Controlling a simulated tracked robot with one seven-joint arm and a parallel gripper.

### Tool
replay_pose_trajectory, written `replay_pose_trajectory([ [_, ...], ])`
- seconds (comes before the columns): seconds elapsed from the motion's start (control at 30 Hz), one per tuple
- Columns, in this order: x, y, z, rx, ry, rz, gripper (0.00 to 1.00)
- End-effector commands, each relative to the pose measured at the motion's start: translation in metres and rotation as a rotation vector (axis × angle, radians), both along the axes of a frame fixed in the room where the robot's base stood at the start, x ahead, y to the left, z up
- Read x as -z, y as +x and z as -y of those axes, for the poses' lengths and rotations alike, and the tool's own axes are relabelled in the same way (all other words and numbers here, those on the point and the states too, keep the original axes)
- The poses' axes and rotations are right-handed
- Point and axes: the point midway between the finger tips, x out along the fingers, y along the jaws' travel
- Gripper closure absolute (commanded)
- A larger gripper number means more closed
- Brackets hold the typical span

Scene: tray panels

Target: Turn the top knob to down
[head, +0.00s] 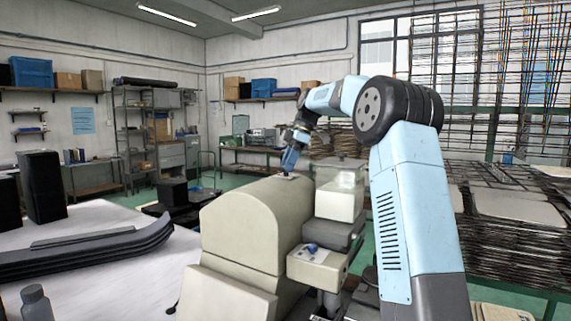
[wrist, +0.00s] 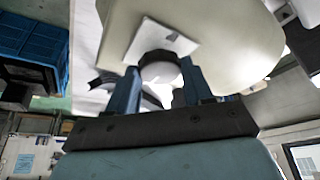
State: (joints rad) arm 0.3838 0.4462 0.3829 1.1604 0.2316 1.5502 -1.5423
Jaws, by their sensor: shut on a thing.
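The top knob is grey and rounded, and shows in the wrist view (wrist: 160,72) between the two blue fingers of my gripper (wrist: 160,84). It sits on a small white plate (wrist: 150,38) fixed to a cream surface. In the head view my gripper (head: 289,168) points down at this plate (head: 287,177) on top of the cream rounded housing (head: 240,230). My gripper is shut on the knob. The fingers hide the knob in the head view, and its pointing direction cannot be told.
A white box (head: 340,198) sits close to the right of my gripper. A white table (head: 100,225) with dark curved parts (head: 90,252) lies left. Wire racks (head: 500,220) stand right.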

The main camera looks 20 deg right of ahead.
Motion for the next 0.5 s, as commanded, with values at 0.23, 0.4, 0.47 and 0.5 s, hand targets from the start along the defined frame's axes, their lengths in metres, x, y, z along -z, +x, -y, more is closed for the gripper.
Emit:
replay_pose_trajectory([
  [0.23, 0.0027, 0.001, 0.0005, -0.069, -0.002, -0.004, 0.8],
  [0.4, 0.0028, 0.0011, 0.0003, -0.084, -0.002, -0.004, 0.8],
  [0.47, 0.0029, 0.001, 0.0003, -0.085, -0.002, -0.004, 0.8],
  [0.5, 0.0029, 0.001, 0.0003, -0.085, -0.002, -0.005, 0.8],
])
